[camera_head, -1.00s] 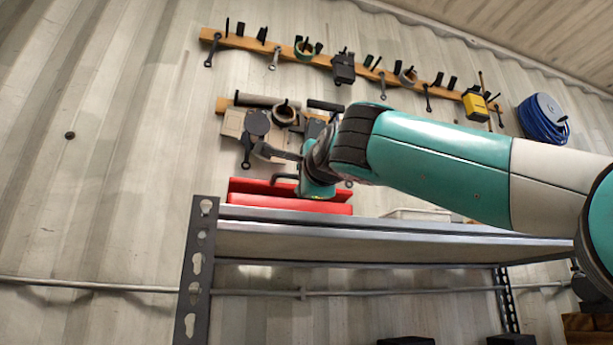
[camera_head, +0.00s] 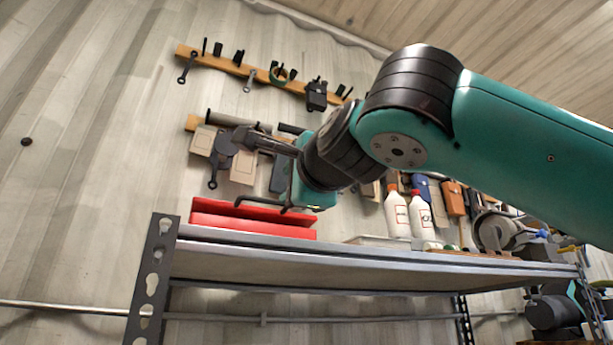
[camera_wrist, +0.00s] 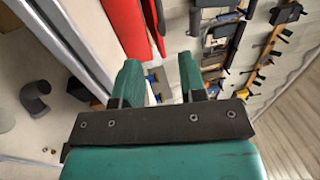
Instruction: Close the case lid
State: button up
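The red case (camera_head: 252,226) sits on the left end of the top metal shelf. A red panel, seemingly its lid (camera_head: 243,209), stands raised and tilted behind the front part. Red case surface also shows at the top of the wrist view (camera_wrist: 124,22), with a dark handle-like bar (camera_wrist: 153,25) along it. My gripper (camera_head: 302,192) is at the case's right end in the head view. In the wrist view its two teal fingers (camera_wrist: 159,72) are apart with nothing between them. I cannot tell whether a finger touches the lid. The case's inside is hidden.
The shelf (camera_head: 370,264) has a metal front edge. White bottles (camera_head: 397,214) and a low white tray (camera_head: 385,241) stand right of the case. Tools hang on wooden rails (camera_head: 235,66) on the wall behind. A dark pipe elbow (camera_wrist: 36,98) shows in the wrist view.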

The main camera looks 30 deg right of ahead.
jog(key=shift+s+a+f+b, duration=0.1)
jog(key=shift+s+f+b, duration=0.1)
jog(key=shift+s, duration=0.55)
jog(key=shift+s+a+f+b, duration=0.1)
jog(key=shift+s+b, duration=0.15)
jog(key=shift+s, duration=0.55)
jog(key=shift+s+f+b, duration=0.15)
jog(key=shift+s+b, duration=0.05)
jog(key=shift+s, duration=0.55)
jog(key=shift+c, duration=0.2)
